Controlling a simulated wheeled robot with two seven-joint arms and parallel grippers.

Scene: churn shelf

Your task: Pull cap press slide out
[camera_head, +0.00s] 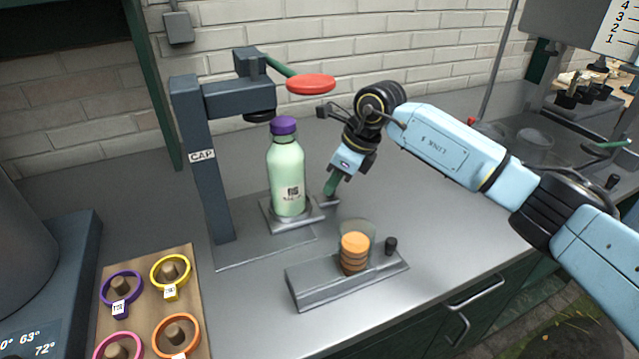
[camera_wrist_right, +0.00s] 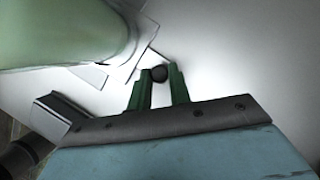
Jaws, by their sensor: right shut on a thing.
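The grey cap press (camera_head: 205,160), labelled CAP, stands on the counter with a red-topped lever (camera_head: 311,84). Its slide (camera_head: 268,214) carries an upright pale green bottle (camera_head: 287,165) with a purple cap (camera_head: 283,126). The bottle stands near the press head, and the cap is slightly right of it in the head view. My right gripper (camera_head: 331,192) is low beside the bottle, at the slide's right end. In the right wrist view its green fingers (camera_wrist_right: 160,84) are shut on a small dark round knob (camera_wrist_right: 159,73). My left gripper is not in view.
A grey holder (camera_head: 310,288) with stacked orange caps stands in front of the press. A wooden board (camera_head: 146,309) with coloured rings is at lower left. Bare counter (camera_head: 440,215) lies right of my gripper. A brick wall is behind.

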